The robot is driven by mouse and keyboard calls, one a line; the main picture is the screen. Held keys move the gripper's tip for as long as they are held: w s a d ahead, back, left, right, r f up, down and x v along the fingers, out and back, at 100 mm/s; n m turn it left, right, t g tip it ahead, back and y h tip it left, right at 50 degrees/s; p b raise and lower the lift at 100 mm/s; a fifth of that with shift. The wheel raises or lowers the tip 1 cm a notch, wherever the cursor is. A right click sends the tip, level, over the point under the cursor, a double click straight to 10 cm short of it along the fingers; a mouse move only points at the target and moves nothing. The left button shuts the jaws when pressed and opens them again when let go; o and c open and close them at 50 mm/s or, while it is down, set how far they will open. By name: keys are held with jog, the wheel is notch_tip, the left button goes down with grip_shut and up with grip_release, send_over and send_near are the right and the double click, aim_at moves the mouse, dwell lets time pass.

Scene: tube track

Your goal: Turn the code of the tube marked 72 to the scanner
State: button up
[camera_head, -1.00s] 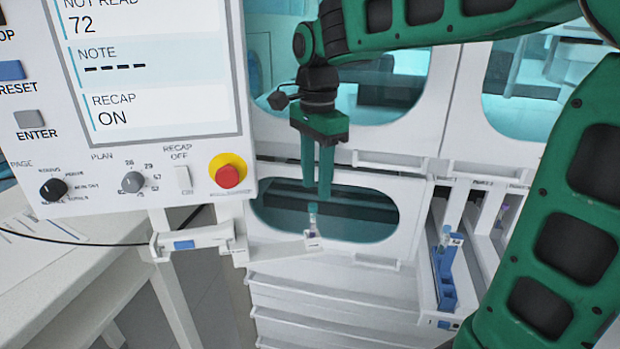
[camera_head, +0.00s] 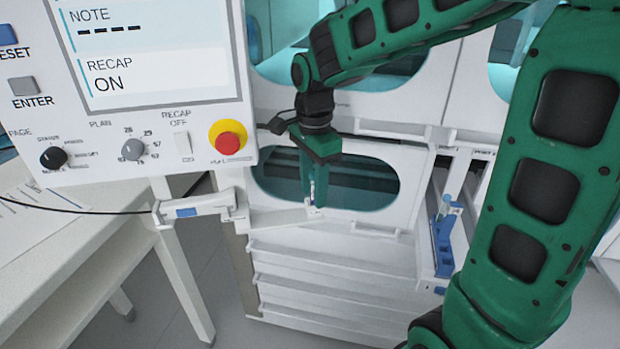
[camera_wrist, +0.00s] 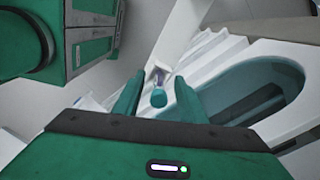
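A slim tube (camera_head: 312,190) with a teal cap stands in a small holder (camera_head: 314,212) at the end of a white bracket arm. The cap of the tube shows in the wrist view (camera_wrist: 158,98), between my fingers. My gripper (camera_head: 316,195) points down over the tube, its fingers at the tube's height. In the wrist view my gripper (camera_wrist: 158,104) is open, with a gap on each side of the cap. I cannot read the tube's mark or see its code. A white box with a blue patch (camera_head: 187,212), perhaps the scanner, sits at the bracket's left end.
A control panel (camera_head: 150,120) at the left shows NOTE with dashes and RECAP ON, with a red button (camera_head: 229,144) near its corner. A blue tube rack (camera_head: 443,240) stands in a track at the right. White ledges (camera_head: 330,285) lie below the bracket.

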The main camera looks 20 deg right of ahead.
grip_shut()
jog(key=c, duration=0.9)
grip_release()
jog(key=shift+r, duration=0.2)
